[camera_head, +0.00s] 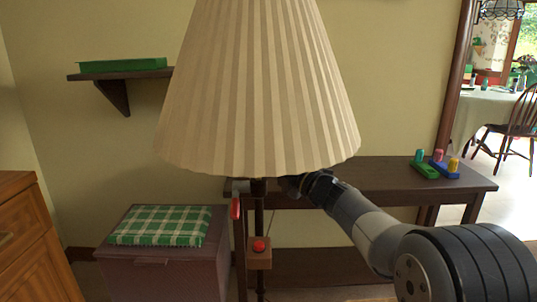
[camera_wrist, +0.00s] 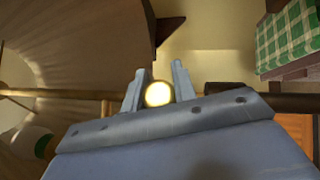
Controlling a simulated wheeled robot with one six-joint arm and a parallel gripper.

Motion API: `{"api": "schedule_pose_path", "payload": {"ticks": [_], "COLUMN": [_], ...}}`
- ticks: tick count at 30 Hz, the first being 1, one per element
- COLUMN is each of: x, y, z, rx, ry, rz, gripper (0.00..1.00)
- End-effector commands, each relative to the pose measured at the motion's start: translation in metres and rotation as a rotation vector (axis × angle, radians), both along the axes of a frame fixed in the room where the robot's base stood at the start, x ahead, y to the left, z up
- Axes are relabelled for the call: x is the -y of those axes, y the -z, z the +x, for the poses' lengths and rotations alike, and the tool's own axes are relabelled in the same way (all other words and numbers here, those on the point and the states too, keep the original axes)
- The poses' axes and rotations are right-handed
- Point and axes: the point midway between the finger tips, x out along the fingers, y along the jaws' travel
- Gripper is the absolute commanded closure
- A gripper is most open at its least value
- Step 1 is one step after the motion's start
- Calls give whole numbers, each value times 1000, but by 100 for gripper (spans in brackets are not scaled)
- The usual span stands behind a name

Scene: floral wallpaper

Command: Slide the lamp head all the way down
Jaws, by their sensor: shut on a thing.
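The lamp head's beige pleated shade (camera_head: 258,90) fills the upper middle of the head view, around the top of a dark upright pole (camera_head: 259,215). In the wrist view the shade (camera_wrist: 90,40) fills the upper left, and a brass-coloured rod (camera_wrist: 225,101) runs across behind my fingers. My gripper (camera_head: 290,184) is just under the shade's lower rim, right of the pole; its tips are partly hidden in the head view. In the wrist view my gripper (camera_wrist: 160,72) has its two fingers on either side of a round yellow knob (camera_wrist: 158,94) and is shut on it.
A wooden block with a red button (camera_head: 259,247) and a red-handled lever (camera_head: 236,206) are by the pole below the shade. A dark bench (camera_head: 400,175) stands behind with small coloured items. A chest with a green checked cushion (camera_head: 160,226) stands left; a wall shelf (camera_head: 120,75) is above it.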

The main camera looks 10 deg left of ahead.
Motion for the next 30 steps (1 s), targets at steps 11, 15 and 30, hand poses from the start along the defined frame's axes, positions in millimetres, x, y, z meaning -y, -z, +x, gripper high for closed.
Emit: {"api": "schedule_pose_path", "payload": {"ticks": [11, 15, 30], "x": [0, 0, 0], "y": [21, 23, 22], "z": [8, 8, 7], "rx": [-1, -3, -2], "ry": [-1, 0, -1], "rz": [-2, -3, -2], "gripper": [100, 100, 52]}}
